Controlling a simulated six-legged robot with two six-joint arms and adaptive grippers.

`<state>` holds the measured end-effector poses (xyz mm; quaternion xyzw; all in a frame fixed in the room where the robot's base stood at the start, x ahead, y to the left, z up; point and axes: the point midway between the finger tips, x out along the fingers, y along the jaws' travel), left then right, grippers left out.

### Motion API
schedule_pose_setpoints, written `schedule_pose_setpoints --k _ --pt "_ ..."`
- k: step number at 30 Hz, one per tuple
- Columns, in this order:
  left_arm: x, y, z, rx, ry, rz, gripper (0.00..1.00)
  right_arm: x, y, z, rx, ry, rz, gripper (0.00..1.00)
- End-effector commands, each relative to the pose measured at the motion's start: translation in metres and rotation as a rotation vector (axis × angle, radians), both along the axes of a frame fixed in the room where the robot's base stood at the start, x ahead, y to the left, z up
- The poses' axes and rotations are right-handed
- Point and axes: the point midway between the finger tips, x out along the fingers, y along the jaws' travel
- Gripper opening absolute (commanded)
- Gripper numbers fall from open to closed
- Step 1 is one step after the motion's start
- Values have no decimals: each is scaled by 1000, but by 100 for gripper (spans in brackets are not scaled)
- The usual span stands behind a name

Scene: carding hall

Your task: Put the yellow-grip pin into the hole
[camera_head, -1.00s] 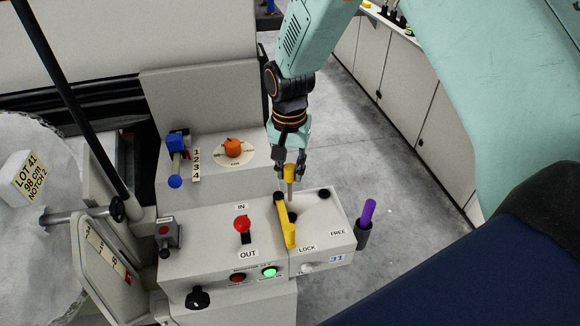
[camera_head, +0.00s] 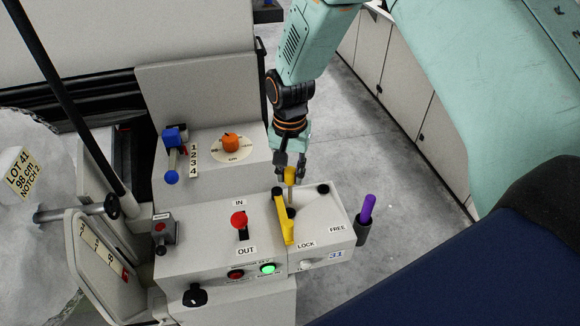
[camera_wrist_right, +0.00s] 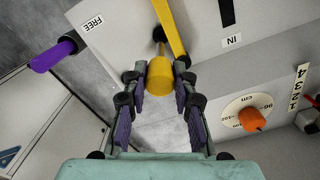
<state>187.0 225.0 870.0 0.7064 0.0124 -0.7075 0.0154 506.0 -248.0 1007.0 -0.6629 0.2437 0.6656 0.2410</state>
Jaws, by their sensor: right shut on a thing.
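My right gripper (camera_head: 290,171) is shut on the yellow-grip pin (camera_head: 290,177), above the grey control box. The pin points down, its thin metal shaft close to a dark hole (camera_head: 291,212) beside the yellow lever (camera_head: 283,222). I cannot tell whether the tip is inside the hole. My left gripper is not in view.
A second dark round spot (camera_head: 323,188) lies near the FREE label. A purple-handled tool (camera_head: 368,207) stands in a holder at the box's right side. A red knob (camera_head: 239,219), orange dial (camera_head: 230,142) and blue lever (camera_head: 172,176) are to the left.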

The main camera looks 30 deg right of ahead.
Motion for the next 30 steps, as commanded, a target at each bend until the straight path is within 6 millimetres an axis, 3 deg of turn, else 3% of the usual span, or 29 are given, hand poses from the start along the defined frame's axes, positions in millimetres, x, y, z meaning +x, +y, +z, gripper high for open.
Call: schedule_pose_setpoints --k 10,30 --pt "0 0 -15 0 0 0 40 0 1 -28 -1 1 0 0" --pt "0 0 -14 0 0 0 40 0 0 -28 0 0 0 0"
